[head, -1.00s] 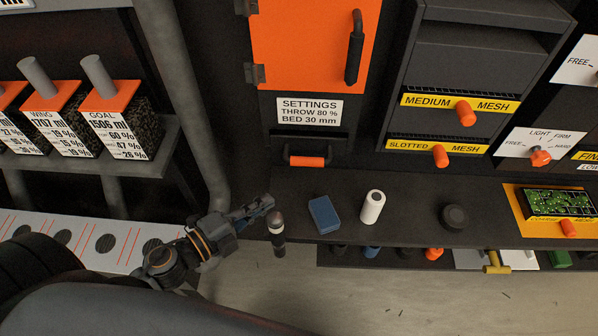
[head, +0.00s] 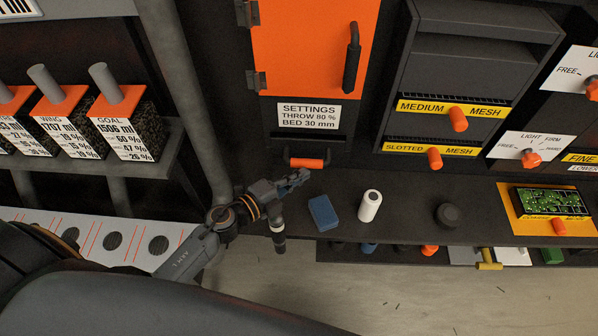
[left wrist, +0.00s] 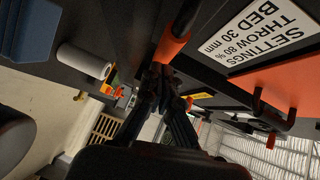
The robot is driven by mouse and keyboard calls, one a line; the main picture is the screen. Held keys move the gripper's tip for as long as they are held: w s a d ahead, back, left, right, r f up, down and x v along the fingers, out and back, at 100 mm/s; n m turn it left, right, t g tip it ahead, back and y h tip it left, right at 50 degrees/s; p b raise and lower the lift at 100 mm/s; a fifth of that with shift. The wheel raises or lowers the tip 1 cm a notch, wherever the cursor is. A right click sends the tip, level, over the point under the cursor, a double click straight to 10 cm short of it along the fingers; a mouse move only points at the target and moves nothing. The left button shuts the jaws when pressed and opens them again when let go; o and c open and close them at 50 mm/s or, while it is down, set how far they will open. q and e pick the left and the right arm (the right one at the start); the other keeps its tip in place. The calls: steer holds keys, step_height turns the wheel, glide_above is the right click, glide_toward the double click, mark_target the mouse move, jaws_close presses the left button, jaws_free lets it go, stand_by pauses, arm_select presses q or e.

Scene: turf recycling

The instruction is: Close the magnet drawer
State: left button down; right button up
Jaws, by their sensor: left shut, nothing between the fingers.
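A dark drawer front with an orange bar handle (head: 306,163) sits low in the cabinet, under the SETTINGS label. No magnet wording is readable on it, and how far it stands out is hard to tell. My left gripper (head: 304,175) is shut and empty, its tips just in front of and below the handle in the head view. In the left wrist view the closed fingers (left wrist: 163,80) point toward the orange handle (left wrist: 172,45), which is close to the tips. Contact cannot be told. My right gripper is not in view.
A blue block (head: 323,212), a white roll (head: 370,205) and a black puck (head: 447,215) stand on the dark ledge. The orange door (head: 305,50) is above; labelled containers (head: 125,120) are at left.

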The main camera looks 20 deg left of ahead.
arm_select(q)
steer(key=shift+w+a, duration=0.15)
steer(key=shift+w, duration=0.15)
steer(key=shift+w+a, duration=0.35)
steer(key=shift+w, duration=0.55)
steer(key=shift+r, duration=0.1)
